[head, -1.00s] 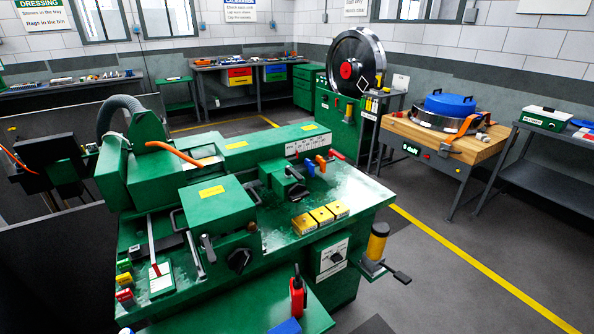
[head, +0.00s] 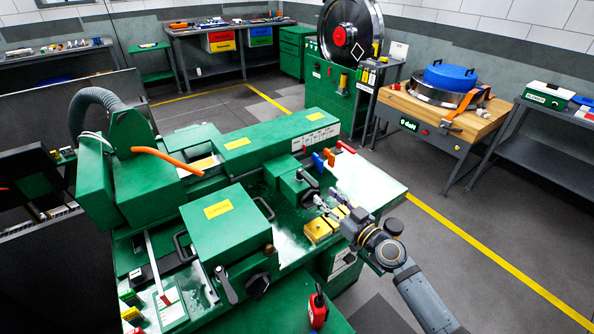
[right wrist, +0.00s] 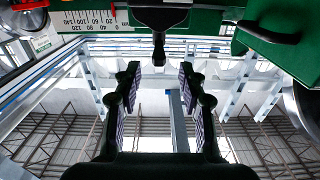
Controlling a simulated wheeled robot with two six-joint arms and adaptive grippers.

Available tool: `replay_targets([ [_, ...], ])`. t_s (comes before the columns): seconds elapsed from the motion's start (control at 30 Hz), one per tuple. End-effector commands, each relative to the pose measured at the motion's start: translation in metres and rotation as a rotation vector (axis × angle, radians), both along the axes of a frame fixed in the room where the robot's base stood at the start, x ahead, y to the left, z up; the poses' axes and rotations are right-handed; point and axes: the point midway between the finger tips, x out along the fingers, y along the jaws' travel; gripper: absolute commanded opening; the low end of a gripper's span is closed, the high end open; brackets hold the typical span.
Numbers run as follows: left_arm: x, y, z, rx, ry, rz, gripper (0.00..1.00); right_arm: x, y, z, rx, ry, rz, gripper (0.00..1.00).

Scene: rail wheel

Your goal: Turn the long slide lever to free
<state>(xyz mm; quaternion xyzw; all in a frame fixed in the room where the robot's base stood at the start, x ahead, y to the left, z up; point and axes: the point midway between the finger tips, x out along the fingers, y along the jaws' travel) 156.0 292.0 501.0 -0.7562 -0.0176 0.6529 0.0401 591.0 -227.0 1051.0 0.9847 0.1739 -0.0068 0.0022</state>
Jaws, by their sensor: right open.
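A dark lever (head: 309,190) sits on a small green block on the green machine's slide. In the right wrist view, a black lever with a rounded knob (right wrist: 158,48) points toward the gap between my fingers. My right gripper (head: 322,205) is open beside the dark lever, and its spread fingers (right wrist: 159,82) show empty in the right wrist view. The knob appears beyond the fingertips; contact cannot be told. No label naming the long slide lever is readable. My left gripper is not in view.
Blue (head: 317,160), orange (head: 328,156) and red (head: 345,146) handles stand just behind my right gripper. Yellow blocks (head: 317,230) lie close in front. A large green housing (head: 215,225) is to the left. Open floor (head: 460,260) lies to the right.

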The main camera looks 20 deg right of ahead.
Motion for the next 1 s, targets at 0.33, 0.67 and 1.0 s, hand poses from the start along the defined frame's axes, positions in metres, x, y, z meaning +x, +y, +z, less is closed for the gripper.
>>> replay_targets([
  [0.33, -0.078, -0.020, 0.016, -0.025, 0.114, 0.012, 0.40, 0.044, 0.015, 0.004, 0.006, 0.001, -0.004, 0.41],
  [0.67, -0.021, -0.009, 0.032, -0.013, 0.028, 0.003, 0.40, 0.094, 0.033, -0.002, 0.002, 0.004, -0.002, 0.41],
  [1.0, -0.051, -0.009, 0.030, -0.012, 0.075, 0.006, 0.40, 0.098, 0.035, -0.004, 0.000, 0.003, -0.001, 0.41],
])
